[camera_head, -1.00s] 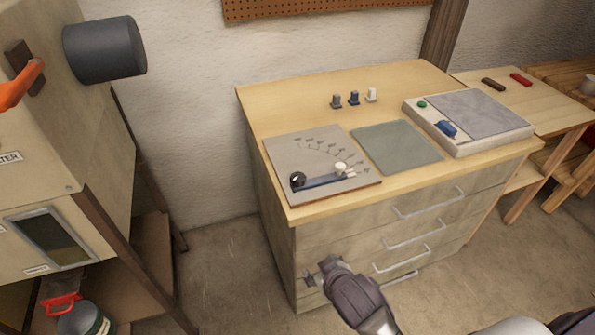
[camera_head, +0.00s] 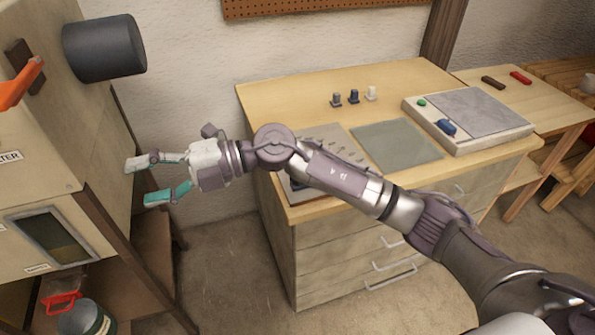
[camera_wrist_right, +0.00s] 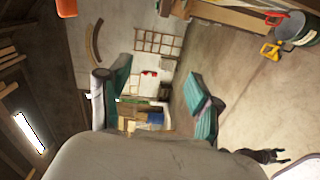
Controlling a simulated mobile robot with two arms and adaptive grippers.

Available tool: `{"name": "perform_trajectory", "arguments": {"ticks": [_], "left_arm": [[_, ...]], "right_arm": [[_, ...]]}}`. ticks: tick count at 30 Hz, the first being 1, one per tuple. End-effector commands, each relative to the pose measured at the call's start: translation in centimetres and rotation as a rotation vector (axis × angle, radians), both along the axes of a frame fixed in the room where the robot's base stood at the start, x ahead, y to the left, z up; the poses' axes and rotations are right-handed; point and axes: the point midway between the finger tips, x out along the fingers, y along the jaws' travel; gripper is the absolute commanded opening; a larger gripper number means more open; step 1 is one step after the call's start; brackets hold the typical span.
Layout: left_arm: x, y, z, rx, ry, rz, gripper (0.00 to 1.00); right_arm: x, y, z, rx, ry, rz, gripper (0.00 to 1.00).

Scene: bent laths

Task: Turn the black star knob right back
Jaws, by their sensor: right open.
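The grey panel (camera_head: 345,133) with arrow marks lies on the wooden drawer cabinet. My right arm crosses in front of it and hides most of its middle and the black knob at its near left. Only a small dark piece shows below the arm there, and I cannot tell the knob's position. My right gripper (camera_head: 148,181) is open and empty, left of the cabinet and in front of the beige machine. Its two teal fingers stand apart in the right wrist view (camera_wrist_right: 160,95) too, with nothing between them. My left gripper is not in view.
The beige machine (camera_head: 60,130) with a dark cylinder (camera_head: 103,48) and an orange handle (camera_head: 20,85) stands at left. A grey-green mat (camera_head: 397,145), several small pegs (camera_head: 354,97) and a box with a blue knob (camera_head: 480,110) sit on the cabinet top (camera_head: 290,95).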

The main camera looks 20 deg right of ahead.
Motion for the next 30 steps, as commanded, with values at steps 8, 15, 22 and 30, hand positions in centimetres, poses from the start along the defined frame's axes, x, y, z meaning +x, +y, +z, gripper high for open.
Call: {"name": "perform_trajectory", "arguments": {"ticks": [8, 15, 22, 30], "left_arm": [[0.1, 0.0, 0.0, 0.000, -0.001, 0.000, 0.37], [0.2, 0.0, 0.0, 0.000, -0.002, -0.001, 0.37], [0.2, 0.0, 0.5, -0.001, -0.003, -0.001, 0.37], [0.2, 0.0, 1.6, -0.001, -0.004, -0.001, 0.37]], "right_arm": [[7.9, -16.6, -5.9, -1.087, -0.057, 0.047, 0.64], [10.1, -27.2, -2.4, -1.485, 0.067, -0.104, 0.64], [10.1, -28.1, -4.2, -1.519, 0.085, -0.116, 0.64], [10.0, -28.1, -9.8, -1.516, 0.084, -0.113, 0.64]]}}
